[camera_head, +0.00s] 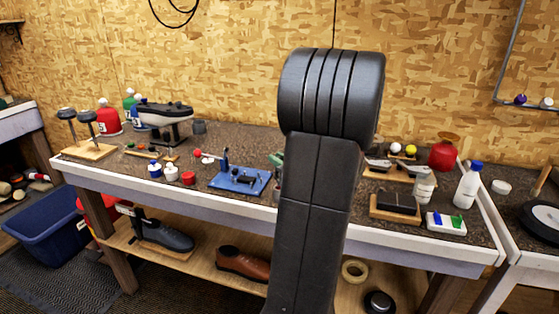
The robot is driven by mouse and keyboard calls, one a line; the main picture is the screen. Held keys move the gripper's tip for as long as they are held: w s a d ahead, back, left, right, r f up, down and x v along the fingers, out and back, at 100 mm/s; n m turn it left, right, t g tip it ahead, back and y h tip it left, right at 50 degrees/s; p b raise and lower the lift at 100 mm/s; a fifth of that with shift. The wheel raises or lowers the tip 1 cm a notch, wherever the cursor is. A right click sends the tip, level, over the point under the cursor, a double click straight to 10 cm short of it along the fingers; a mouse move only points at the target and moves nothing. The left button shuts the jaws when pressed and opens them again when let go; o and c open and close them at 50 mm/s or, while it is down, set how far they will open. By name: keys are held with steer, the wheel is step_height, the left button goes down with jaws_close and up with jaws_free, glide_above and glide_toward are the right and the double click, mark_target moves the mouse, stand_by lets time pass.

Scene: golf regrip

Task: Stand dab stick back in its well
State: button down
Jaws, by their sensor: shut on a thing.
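I cannot make out the dab stick or its well for certain. My gripper is not seen; my own dark arm fills the middle of the view and hides part of the bench behind it. Small jars with blue (155,169) and red (188,178) caps stand on the bench left of the arm. A blue metal fixture (240,181) sits to their right, with a pale rod ending in a red ball (197,153) near it. Something green (276,159) shows at the arm's left edge, partly hidden.
The bench (190,205) has a pale front edge. Bottles (107,117) and a dark machine (165,118) stand at its back left. A white bottle (467,185), a red flask (443,153) and a dark block on wood (396,205) stand at right. Shoes (243,262) lie on the shelf below.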

steer(key=shift+f, duration=0.2)
steer(key=shift+f+b, duration=0.6)
steer(key=shift+b, duration=0.05)
steer(key=c, duration=1.3)
jaws_free()
steer(key=shift+r+p, duration=3.15)
steer(key=shift+r, duration=0.95)
steer(key=shift+f, duration=0.15)
